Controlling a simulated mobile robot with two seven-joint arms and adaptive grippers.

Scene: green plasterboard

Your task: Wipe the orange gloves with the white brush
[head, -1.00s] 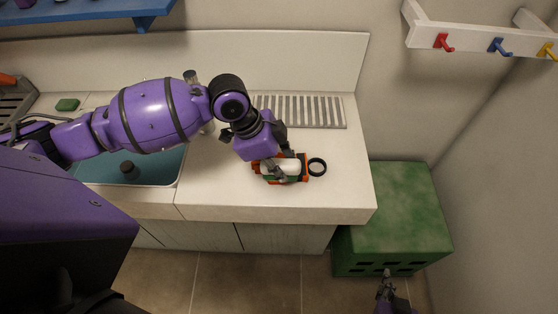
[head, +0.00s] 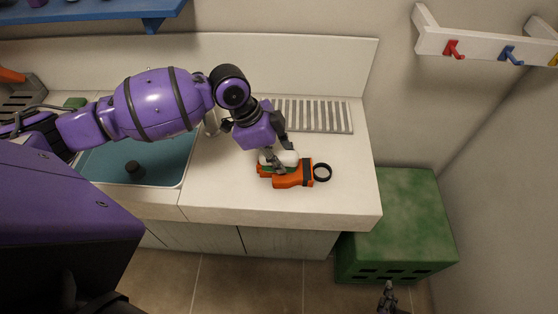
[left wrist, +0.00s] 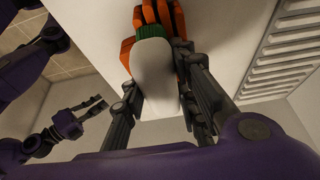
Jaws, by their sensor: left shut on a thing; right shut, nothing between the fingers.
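The orange gloves (head: 293,179) lie on the white counter, with a dark band near their right end. They also show at the top of the left wrist view (left wrist: 127,52). My left gripper (head: 281,159) is shut on the white brush (head: 288,157), whose white body lies between the fingers in the left wrist view (left wrist: 154,75). The brush's green bristles (left wrist: 150,33) are against or just above the gloves; exact contact is hard to tell. My right gripper (head: 388,290) is shut and empty, low at the right, away from the counter.
Behind is a ribbed drainer (head: 315,116); at left is a blue sink (head: 150,165). A green crate (head: 400,225) stands right of the counter (head: 350,200). Wall hooks (head: 455,48) hang at upper right.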

